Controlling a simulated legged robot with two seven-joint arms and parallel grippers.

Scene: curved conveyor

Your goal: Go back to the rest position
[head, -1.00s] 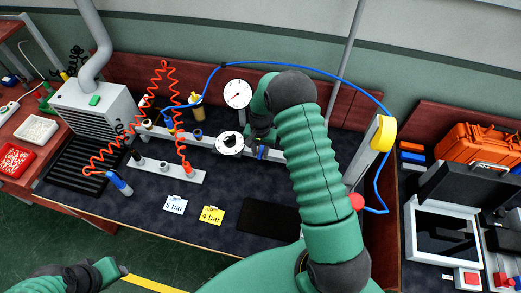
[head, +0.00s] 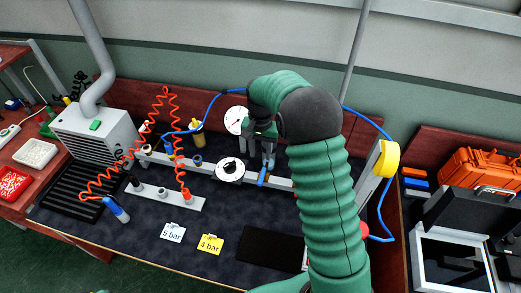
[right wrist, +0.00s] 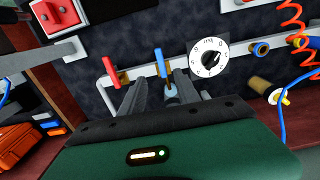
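My right gripper (head: 264,144) is over the back of the workbench, in front of the white gauge (head: 237,120). In the right wrist view my right gripper (right wrist: 158,92) has its two grey fingers apart, with nothing held between them. A blue valve handle (right wrist: 160,62) stands beyond the gap, and it also shows just below the gripper in the head view (head: 262,177). A red handle (right wrist: 110,70) is to its left in the wrist view. My left gripper is in neither current view.
A white dial (head: 230,170) sits on the metal rail beside the gripper. A blue hose (head: 223,92) and coiled red hoses (head: 166,95) hang nearby. A 5 bar card (head: 172,233), a 4 bar card (head: 210,244) and a black mat (head: 268,249) lie on the bench front.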

